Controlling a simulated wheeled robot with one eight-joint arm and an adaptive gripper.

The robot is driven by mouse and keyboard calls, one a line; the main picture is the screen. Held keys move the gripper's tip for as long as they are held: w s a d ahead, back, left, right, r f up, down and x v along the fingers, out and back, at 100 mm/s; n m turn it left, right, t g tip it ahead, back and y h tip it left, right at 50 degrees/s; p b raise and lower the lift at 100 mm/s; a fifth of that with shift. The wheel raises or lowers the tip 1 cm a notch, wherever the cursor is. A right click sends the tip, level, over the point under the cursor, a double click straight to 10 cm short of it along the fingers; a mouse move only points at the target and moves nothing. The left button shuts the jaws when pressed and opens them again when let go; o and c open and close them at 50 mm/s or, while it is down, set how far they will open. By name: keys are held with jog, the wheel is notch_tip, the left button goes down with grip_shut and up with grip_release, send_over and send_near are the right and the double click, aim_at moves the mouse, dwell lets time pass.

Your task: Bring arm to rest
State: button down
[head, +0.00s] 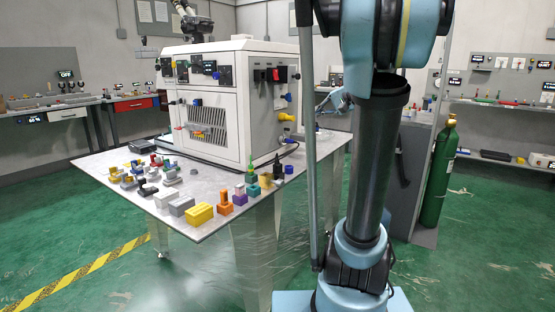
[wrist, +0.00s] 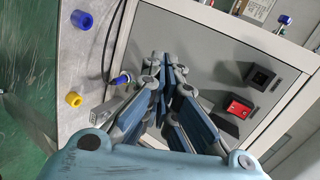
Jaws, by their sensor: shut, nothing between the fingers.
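My gripper (wrist: 167,75) fills the middle of the wrist view, with its blue and grey fingers close together and nothing between them. It is in front of the side panel of the white machine (wrist: 205,45), with a red rocker switch (wrist: 239,108) and a black socket (wrist: 262,76) to its right. I cannot tell the gap between the fingers and the panel. In the head view my arm stands upright right of the machine (head: 212,112), and part of the gripper (head: 332,101) shows left of the arm, mostly hidden.
The machine stands on a light table (head: 205,228) with several coloured blocks and fittings along its front. A blue ring (wrist: 82,20) and a yellow ring (wrist: 74,99) show in the wrist view. A green gas cylinder (head: 438,175) stands right of my arm. The green floor in front is open.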

jog(key=s+a+f+n+g+h, duration=0.25)
jog(key=s+f+h, duration=0.25)
jog(key=s+f, duration=1)
jog(key=s+d+f+n+h, duration=0.1)
jog(key=s+d+f+h, duration=0.2)
jog(key=s+f, duration=0.4)
jog(key=s+d+f+n+g+h, duration=0.1)
jog(key=s+d+f+n+h, duration=0.1)
jog(key=s+d+f, duration=0.2)
notch_tip(320, 180, down, 5)
jog(key=s, duration=0.3)
jog(key=shift+r+h, duration=0.15)
jog(key=shift+h, duration=0.25)
jog(key=shift+w+g, duration=0.1)
jog(key=shift+g, duration=0.15)
jog(key=shift+w+f, duration=0.2)
jog(key=shift+w, duration=0.15)
